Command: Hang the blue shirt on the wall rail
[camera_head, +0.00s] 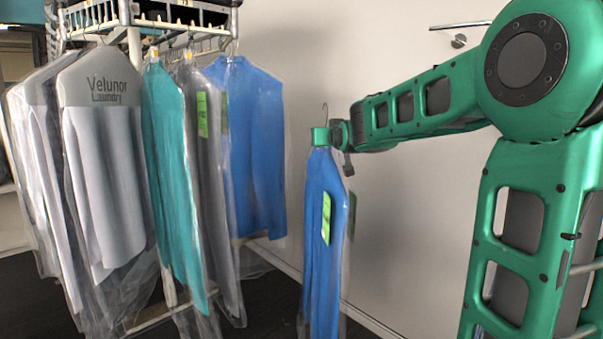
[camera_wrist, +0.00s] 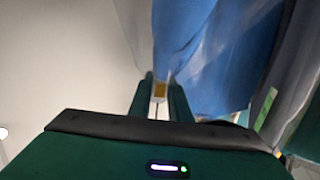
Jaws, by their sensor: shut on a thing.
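The blue shirt (camera_head: 322,235) hangs in a clear cover with a green tag, held by my gripper (camera_head: 321,137) in the head view. My gripper is shut at the neck of its hanger, and the hook sticks up above the fingers. In the wrist view the shirt (camera_wrist: 180,35) hangs beyond my gripper (camera_wrist: 158,100), with a small yellow piece between the fingertips. The wall rail (camera_head: 460,25) is a short metal bar on the wall at the upper right, partly behind my arm. The shirt hangs apart from it, lower and to the left.
A garment rack (camera_head: 150,20) on the left holds several covered garments, among them a teal one (camera_head: 180,165) and another blue shirt (camera_head: 257,150) close to the held shirt.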

